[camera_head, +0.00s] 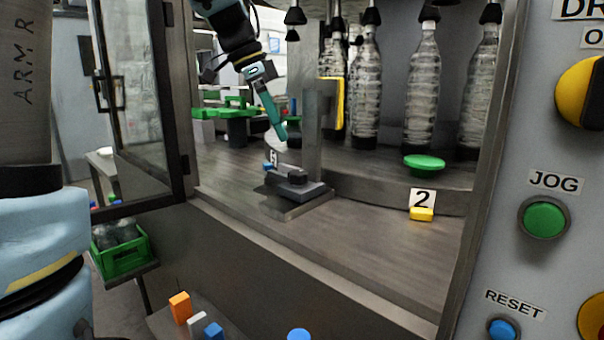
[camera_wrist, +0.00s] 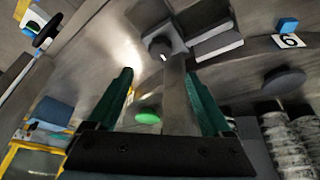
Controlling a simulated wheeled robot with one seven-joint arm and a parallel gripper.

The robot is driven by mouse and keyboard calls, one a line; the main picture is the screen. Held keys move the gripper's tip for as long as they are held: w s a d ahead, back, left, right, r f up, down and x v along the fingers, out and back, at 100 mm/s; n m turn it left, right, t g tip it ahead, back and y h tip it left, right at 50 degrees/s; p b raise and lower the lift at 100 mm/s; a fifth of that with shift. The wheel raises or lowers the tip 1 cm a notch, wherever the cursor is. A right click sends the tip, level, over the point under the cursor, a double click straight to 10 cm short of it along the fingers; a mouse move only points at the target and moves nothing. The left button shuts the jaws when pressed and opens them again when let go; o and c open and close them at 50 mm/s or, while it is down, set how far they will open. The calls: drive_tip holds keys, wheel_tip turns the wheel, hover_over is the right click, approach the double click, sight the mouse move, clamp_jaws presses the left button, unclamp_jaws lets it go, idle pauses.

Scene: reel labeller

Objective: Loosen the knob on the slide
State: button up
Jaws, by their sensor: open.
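The slide (camera_head: 288,190) is a dark grey block on a flat base at the foot of an upright metal post (camera_head: 313,125). It also shows at the top of the wrist view (camera_wrist: 215,40). A dark round knob (camera_wrist: 160,47) sits at the slide's end beside the post. In the head view the knob is hard to tell from the slide. My gripper (camera_head: 281,137) points down above and to the left of the slide, with teal fingers. In the wrist view my open gripper (camera_wrist: 158,75) has nothing between its fingertips, and the knob lies beyond them, apart.
Clear bottles (camera_head: 422,75) stand on the carousel behind. The post with a yellow-edged plate (camera_head: 338,100) rises close beside my gripper. The open door (camera_head: 140,100) is at left. The front deck is clear.

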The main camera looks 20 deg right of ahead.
sight(298, 172)
drive_tip(key=p+x, duration=0.1)
drive_tip(key=x, duration=0.9)
drive_tip(key=shift+a+f, duration=0.1)
clamp_jaws()
idle(0.4)
